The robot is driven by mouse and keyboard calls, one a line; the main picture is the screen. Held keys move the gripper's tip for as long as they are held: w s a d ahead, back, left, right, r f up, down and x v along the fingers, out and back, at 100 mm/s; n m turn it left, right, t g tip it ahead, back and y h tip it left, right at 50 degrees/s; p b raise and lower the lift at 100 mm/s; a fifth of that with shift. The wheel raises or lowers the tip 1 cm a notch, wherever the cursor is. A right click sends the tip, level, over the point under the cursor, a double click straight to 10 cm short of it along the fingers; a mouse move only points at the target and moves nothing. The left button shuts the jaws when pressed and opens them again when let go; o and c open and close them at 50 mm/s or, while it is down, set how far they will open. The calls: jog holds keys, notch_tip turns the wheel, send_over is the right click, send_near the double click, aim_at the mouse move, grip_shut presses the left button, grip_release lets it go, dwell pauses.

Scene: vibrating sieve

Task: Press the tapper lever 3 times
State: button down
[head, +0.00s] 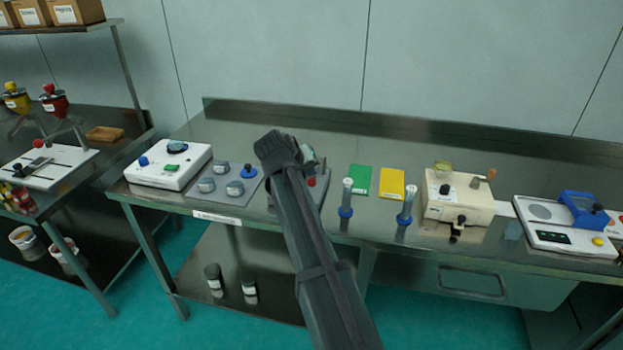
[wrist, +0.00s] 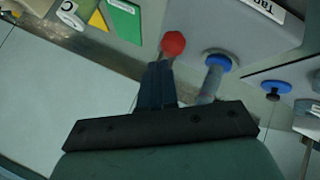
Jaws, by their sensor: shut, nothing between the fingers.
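The tapper stands in the middle of the bench, mostly hidden behind my arm in the head view. Its red lever knob (head: 311,182) shows just right of the arm. In the wrist view, the red knob (wrist: 173,43) is at upper centre, and a grey body with a partly cut-off "Tap" label (wrist: 265,8) is at upper right. My gripper (wrist: 160,68) is shut and empty, its dark fingertips close to the knob's lower edge in the picture. I cannot tell whether they touch it. In the head view, my fingertips are hidden.
A green card (head: 361,180), a yellow card (head: 391,183) and two blue-based cylinders (head: 346,200) (head: 407,207) are right of the tapper. A plate with a blue knob (head: 249,171) is left. A blue-ringed cylinder (wrist: 213,78) stands beside my fingers. The bench's back strip is clear.

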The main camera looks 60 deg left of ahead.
jog(key=shift+f, duration=1.2)
dwell(1.6)
jog(key=shift+r, duration=1.65)
jog(key=shift+r, duration=2.5)
